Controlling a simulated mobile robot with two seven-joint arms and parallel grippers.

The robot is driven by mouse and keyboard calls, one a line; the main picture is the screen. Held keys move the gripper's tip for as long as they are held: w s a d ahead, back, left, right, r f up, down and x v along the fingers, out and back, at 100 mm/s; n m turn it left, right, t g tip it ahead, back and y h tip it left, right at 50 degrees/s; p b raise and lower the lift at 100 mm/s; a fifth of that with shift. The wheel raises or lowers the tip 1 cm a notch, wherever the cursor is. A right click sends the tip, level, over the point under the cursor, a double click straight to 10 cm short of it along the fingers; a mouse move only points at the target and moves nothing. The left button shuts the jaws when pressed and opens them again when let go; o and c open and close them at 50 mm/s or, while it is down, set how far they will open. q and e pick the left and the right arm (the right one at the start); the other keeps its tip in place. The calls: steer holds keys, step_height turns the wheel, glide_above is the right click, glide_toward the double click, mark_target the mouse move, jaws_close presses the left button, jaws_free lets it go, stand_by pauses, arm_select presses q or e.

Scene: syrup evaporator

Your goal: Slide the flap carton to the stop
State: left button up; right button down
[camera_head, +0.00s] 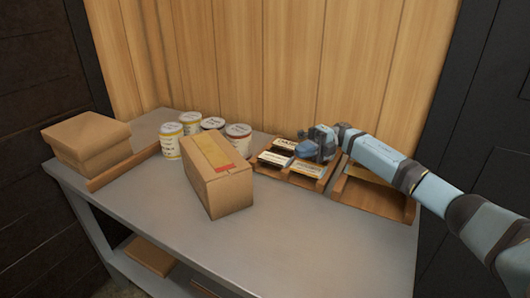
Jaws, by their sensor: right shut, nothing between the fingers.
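A taped cardboard carton (215,176) stands in the middle of the grey table, with a yellow strip and a red label on top. At the left end is a plain brown carton (86,140) with a wider upper part. I cannot tell for sure which is the flap carton. A low wooden strip (122,168) lies along the plain carton's right side and looks like the stop. My right gripper (306,149) is shut and empty over a wooden tray, right of the taped carton and apart from it. My left gripper is out of view.
Several labelled tubs (238,137) stand behind the taped carton. The wooden tray (300,181) holds small dark and pale packs. Another wooden tray (372,198) is at the right end. The grey table (310,240) is clear in front. A wooden wall stands behind.

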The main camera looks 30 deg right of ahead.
glide_toward(251, 167)
steer(key=s+a, duration=0.2)
steer(key=a, duration=0.1)
steer(key=w+a, duration=0.1)
steer(key=w+a+b, duration=0.1)
steer(key=a, duration=0.1)
steer(key=shift+a+f, duration=0.15)
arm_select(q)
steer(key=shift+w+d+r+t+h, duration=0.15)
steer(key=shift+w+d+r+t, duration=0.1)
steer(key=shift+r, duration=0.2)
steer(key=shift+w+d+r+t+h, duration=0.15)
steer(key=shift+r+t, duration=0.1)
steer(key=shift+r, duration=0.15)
arm_select(e)
steer(key=shift+w+a, duration=0.3)
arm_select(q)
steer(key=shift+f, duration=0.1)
